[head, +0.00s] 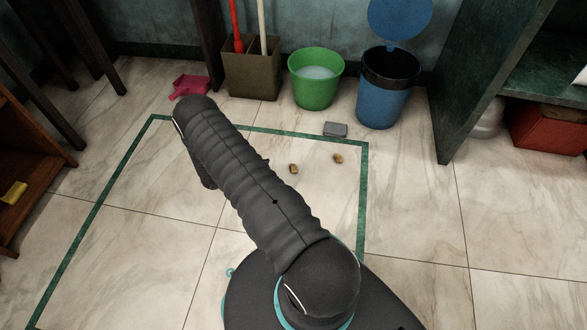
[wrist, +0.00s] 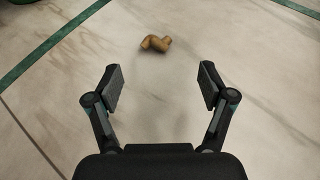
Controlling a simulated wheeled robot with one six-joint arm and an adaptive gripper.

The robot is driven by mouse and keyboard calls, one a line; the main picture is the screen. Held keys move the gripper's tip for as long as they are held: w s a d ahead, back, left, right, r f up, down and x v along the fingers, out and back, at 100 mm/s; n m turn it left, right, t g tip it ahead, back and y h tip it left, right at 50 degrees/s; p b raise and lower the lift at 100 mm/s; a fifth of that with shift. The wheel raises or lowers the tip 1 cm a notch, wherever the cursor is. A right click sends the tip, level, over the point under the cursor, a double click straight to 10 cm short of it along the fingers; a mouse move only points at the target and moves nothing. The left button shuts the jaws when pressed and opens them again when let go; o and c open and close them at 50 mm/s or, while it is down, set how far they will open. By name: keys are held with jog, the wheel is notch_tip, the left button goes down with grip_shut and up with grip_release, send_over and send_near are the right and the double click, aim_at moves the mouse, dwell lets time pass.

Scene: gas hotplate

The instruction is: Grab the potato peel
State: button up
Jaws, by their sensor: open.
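A brown, curled potato peel (wrist: 155,43) lies on the floor in the wrist view, beyond my fingertips and roughly midway between them. My gripper (wrist: 160,82) is open and empty, its two fingers well apart and not touching the peel. In the head view two small brown scraps lie on the tiles to the right of my arm, a left one (head: 294,168) and a right one (head: 338,158). I cannot tell which of them the wrist view shows. My gripper's fingers are hidden behind my arm in the head view.
A grey block (head: 335,129) lies near a green bucket (head: 316,88) of liquid and a blue bin (head: 388,92) with its lid up. A pink dustpan (head: 189,86) and a brown box (head: 251,75) stand left of them.

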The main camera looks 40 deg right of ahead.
aim_at(291, 167)
jog(key=x, duration=0.5)
jog(key=shift+d+f, duration=0.15)
jog(key=shift+d, duration=0.15)
jog(key=shift+w+f+b+x, duration=0.1)
jog(key=shift+b+x, duration=0.05)
jog(key=shift+x, duration=0.75)
jog(key=shift+w+f+b+x, duration=0.1)
jog(key=shift+x, duration=0.8)
jog(key=shift+w+f+b+x, duration=0.1)
jog(key=shift+w+b+x, duration=0.05)
jog(key=shift+x, duration=0.7)
jog(key=c, duration=0.9)
